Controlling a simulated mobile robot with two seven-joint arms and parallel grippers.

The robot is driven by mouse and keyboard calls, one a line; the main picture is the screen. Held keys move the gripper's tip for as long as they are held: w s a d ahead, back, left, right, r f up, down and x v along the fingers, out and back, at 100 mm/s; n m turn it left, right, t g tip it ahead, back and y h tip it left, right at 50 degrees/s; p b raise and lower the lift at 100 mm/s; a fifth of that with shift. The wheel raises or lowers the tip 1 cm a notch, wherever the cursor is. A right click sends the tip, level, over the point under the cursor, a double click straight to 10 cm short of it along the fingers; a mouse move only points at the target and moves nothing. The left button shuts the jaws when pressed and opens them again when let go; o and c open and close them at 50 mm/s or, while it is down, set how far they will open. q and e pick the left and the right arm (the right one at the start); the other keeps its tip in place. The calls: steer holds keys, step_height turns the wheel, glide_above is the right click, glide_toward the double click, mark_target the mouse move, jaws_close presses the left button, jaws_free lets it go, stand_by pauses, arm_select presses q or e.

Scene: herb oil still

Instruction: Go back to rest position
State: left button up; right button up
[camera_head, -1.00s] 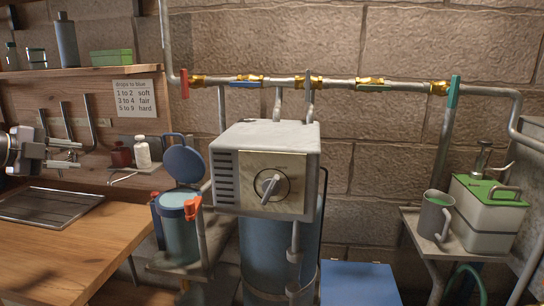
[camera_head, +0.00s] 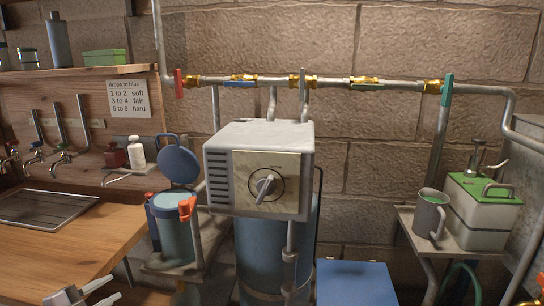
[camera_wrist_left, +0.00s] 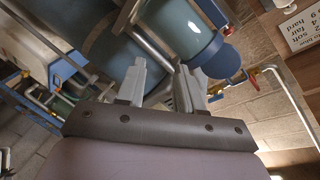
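My left gripper (camera_head: 100,291) shows at the bottom left edge of the head view, low in front of the wooden counter (camera_head: 85,245). In the left wrist view its two fingers (camera_wrist_left: 160,85) stand apart with nothing between them, so it is open and empty. Behind the fingers, the wrist view shows blue tanks (camera_wrist_left: 178,35) and pipes, seen tilted. My right gripper is in neither view.
A still with a grey control box (camera_head: 258,165) and dial stands mid-view. Left of it is a blue canister (camera_head: 175,235) with its lid raised. A grey mug (camera_head: 430,215) and green-topped box (camera_head: 482,210) stand on a right side shelf. Valved pipes (camera_head: 340,82) cross the wall.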

arm_select(q)
steer(key=s+f+n+g+y, duration=0.3)
steer(key=s+f, duration=0.5)
steer(key=s, duration=0.4)
steer(key=s+f+n+g+y, duration=0.2)
steer(key=s+f, duration=0.5)
steer(key=s, duration=0.4)
steer(key=s+d+f+n+t, duration=0.1)
steer(key=s+d+f+n, duration=0.1)
steer(key=d+n, duration=0.7)
steer(key=d, duration=0.7)
steer(key=shift+d+f+h, duration=0.2)
steer(key=shift+f+h, duration=0.15)
steer(key=shift+h, duration=0.05)
